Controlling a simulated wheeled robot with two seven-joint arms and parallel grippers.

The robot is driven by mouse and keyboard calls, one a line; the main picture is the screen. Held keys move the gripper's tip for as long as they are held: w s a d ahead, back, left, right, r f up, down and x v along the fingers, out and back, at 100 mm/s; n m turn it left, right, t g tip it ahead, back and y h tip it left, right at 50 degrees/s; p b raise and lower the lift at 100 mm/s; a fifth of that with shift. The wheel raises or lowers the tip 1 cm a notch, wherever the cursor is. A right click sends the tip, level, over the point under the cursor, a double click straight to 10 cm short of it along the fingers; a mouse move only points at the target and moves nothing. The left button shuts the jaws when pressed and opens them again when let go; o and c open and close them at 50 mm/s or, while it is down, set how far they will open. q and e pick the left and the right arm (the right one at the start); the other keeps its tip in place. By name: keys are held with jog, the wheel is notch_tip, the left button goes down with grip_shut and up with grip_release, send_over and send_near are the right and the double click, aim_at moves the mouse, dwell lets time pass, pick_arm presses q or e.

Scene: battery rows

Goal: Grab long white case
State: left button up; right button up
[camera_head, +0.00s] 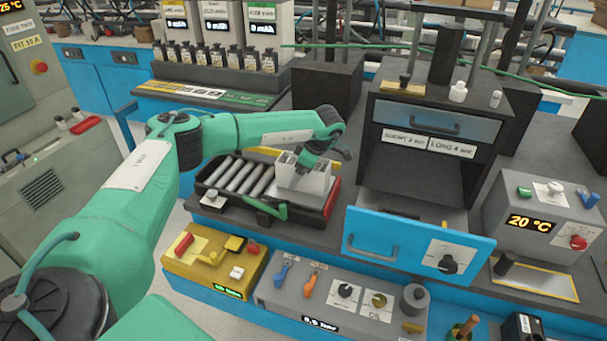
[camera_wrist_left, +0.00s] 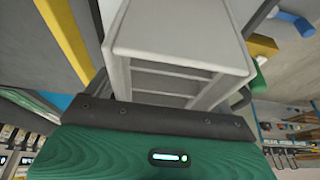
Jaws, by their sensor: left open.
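The long white case (camera_head: 303,184) stands at the right end of a black tray (camera_head: 328,202) with a red edge. In the left wrist view the white case (camera_wrist_left: 180,35) fills the upper middle, with slot-like compartments facing me. My left gripper (camera_head: 311,161) is open at the top of the case, very close to it. The gripper's green body and dark front edge cover the lower part of the wrist view. I cannot tell whether the fingers straddle or touch the case. My right gripper is not in view.
Several grey cylinders (camera_head: 240,178) lie in the tray left of the case. A blue-fronted open drawer (camera_head: 415,237) is to the right. A yellow control box (camera_head: 212,268) and a grey switch panel (camera_head: 335,297) stand in front. A dark tower (camera_head: 327,85) rises behind.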

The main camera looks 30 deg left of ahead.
pick_arm(q)
jog(key=c, duration=1.3)
jog(key=shift+r, duration=0.1)
